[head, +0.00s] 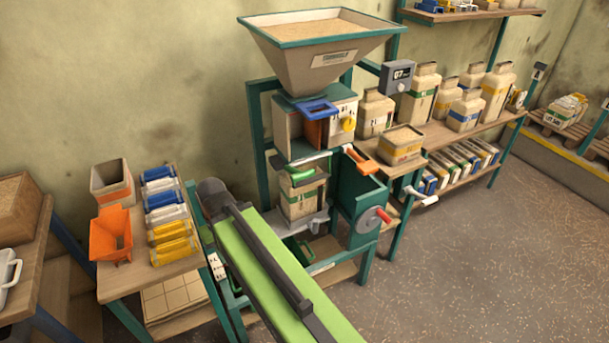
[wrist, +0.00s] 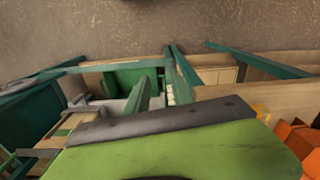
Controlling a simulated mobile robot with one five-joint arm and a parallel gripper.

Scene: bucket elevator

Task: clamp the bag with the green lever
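My gripper's fingers do not show in either view, and no contact with the lever is visible.
A blue handle (head: 317,109), an orange lever (head: 363,170), a white-handled lever (head: 421,196) and a red-knobbed crank (head: 382,215) surround the bag. A side table (head: 177,270) at left holds an orange scoop (head: 113,233) and packets. Open floor (head: 480,260) lies at right.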

